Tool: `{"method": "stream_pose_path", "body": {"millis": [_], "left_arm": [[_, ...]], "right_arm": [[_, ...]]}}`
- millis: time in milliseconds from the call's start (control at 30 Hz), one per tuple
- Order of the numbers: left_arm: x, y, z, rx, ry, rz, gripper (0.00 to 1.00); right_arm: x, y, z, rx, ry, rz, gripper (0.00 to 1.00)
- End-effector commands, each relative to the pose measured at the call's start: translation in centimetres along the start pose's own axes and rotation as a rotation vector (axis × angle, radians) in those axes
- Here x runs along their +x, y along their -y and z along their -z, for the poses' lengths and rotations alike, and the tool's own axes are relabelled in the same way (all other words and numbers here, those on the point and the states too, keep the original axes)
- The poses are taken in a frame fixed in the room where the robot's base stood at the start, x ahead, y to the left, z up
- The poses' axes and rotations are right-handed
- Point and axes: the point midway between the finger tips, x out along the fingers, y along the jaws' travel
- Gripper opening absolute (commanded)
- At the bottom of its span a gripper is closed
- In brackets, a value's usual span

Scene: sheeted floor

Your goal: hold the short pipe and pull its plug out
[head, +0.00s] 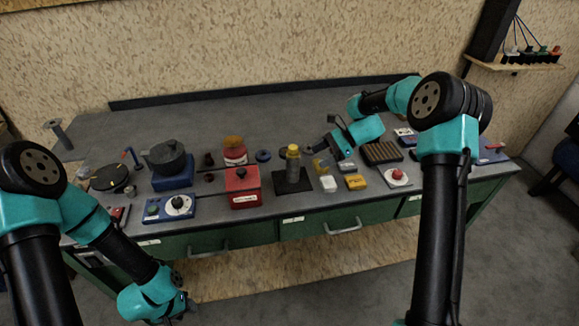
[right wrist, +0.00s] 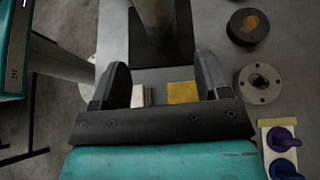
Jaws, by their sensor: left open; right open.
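The short pipe (head: 293,173) is a grey cylinder standing upright on a dark square base (head: 281,190) near the bench's front middle. The pipe's grey side also shows in the right wrist view (right wrist: 156,18), at the top, beyond the fingers; the plug is not visible there. My right gripper (right wrist: 160,78) is open and empty, and in the head view it is just right of the pipe, apart from it. My left gripper (head: 180,306) is open, low in front of the bench, far from the pipe.
A red box (head: 243,187) stands left of the pipe. White and yellow blocks (head: 355,182) lie to its right. A blue unit with a dark round pot (head: 168,160) and a dial box (head: 170,208) stand further left. The back of the bench is mostly clear.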

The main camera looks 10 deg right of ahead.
Motion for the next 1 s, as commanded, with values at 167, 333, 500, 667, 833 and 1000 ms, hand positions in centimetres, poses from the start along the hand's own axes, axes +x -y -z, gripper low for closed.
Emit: {"method": "stream_pose_path", "body": {"millis": [167,333,500,667,833,1000], "left_arm": [[0.0,0.0,0.0,0.0,0.0,0.0,0.43],[0.0,0.0,0.0,0.0,0.0,0.0,0.43],[0.0,0.0,0.0,0.0,0.0,0.0,0.43],[0.0,0.0,0.0,0.0,0.0,0.0,0.43],[0.0,0.0,0.0,0.0,0.0,0.0,0.43],[0.0,0.0,0.0,0.0,0.0,0.0,0.43]], "right_arm": [[0.0,0.0,0.0,-0.002,-0.001,-0.001,0.7],[0.2,0.0,0.0,-0.003,-0.002,-0.002,0.7],[1.1,0.0,0.0,-0.003,-0.001,-0.003,0.7],[2.8,-0.1,0.0,-0.004,-0.002,-0.005,0.7],[4.7,0.0,0.0,-0.003,-0.001,-0.004,0.7],[6.8,-0.1,0.0,-0.004,-0.002,-0.005,0.7]]}}
